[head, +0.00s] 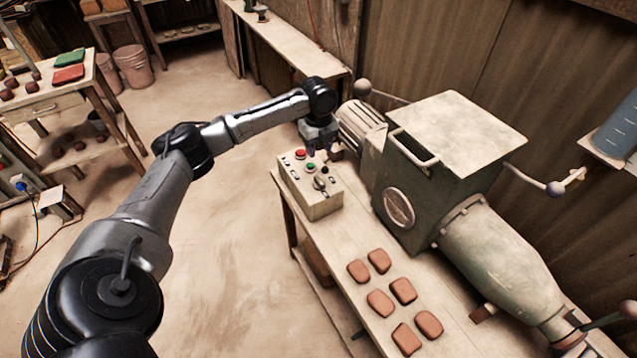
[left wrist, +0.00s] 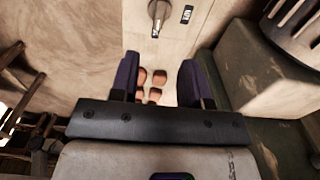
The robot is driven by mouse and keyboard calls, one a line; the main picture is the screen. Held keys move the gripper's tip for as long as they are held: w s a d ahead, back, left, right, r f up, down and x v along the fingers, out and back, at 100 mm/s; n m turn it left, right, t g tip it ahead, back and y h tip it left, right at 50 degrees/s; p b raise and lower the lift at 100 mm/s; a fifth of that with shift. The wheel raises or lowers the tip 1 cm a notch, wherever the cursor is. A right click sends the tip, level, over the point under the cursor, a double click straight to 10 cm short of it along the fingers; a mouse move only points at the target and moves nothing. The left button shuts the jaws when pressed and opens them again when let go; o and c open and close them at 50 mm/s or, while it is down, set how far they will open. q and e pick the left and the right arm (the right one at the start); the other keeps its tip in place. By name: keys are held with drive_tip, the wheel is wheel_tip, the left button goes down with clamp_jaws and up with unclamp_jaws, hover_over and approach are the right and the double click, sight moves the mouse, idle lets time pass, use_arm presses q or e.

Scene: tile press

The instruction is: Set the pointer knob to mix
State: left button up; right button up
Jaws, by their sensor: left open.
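The box also bears a red button (head: 300,154) and a green button (head: 310,167). In the left wrist view the knob (left wrist: 159,12) shows at the top edge, with a dark label beside it that I cannot read for sure. My left gripper (head: 318,152) is open and empty, above the back part of the box, apart from the knob. Its two fingers (left wrist: 158,80) show in the left wrist view. My right gripper is not in view.
A large green-grey machine (head: 400,215) with a box hopper and a tapering barrel stands right of the control box. Several clay tiles (head: 380,303) lie on the bench in front. The floor (head: 225,270) left of the bench is clear.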

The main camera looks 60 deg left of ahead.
sight(319, 179)
use_arm(q)
wheel_tip(319, 179, down, 11)
drive_tip(key=b, duration=0.2)
drive_tip(key=shift+f+b, duration=0.15)
drive_tip(key=shift+b, duration=0.15)
drive_tip(key=shift+f, duration=0.85)
clamp_jaws()
drive_tip(key=shift+r, duration=0.1)
